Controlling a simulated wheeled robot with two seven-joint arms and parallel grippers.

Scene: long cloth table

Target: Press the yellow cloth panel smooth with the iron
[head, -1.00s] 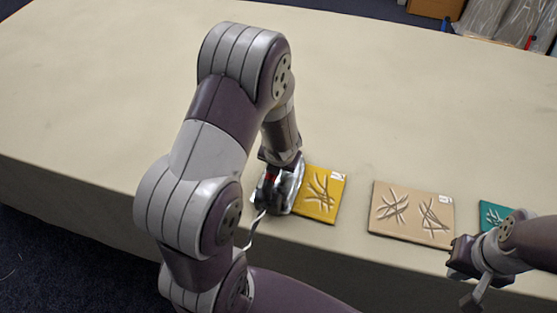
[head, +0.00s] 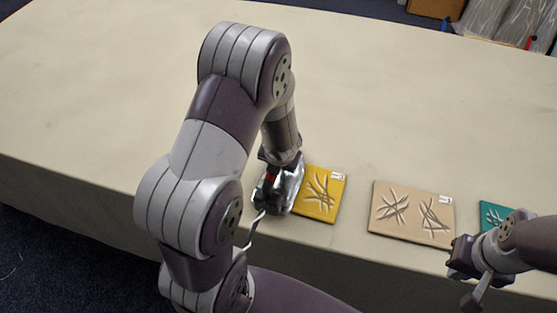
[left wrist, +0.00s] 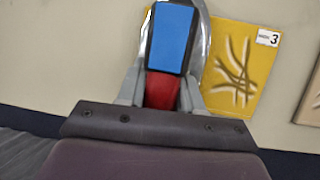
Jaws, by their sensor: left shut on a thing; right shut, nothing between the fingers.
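The yellow cloth panel (head: 321,196) lies flat on the table, with dark crease marks and a white tag at its upper right corner. It also shows in the left wrist view (left wrist: 232,85), where the tag reads 3. My left gripper (left wrist: 161,100) is shut on the iron (left wrist: 172,38), which has a blue top, a red part and a shiny metal body. In the head view the iron (head: 291,190) is at the panel's left edge and covers its left part. I cannot tell whether it presses on the cloth. My right gripper (head: 468,280) is shut and empty at the lower right.
A tan creased panel (head: 411,210) lies right of the yellow one, and a teal panel (head: 492,214) lies farther right, partly hidden by my right arm. The long cloth table (head: 400,110) is clear behind them. A pale cord (head: 254,228) hangs near the iron.

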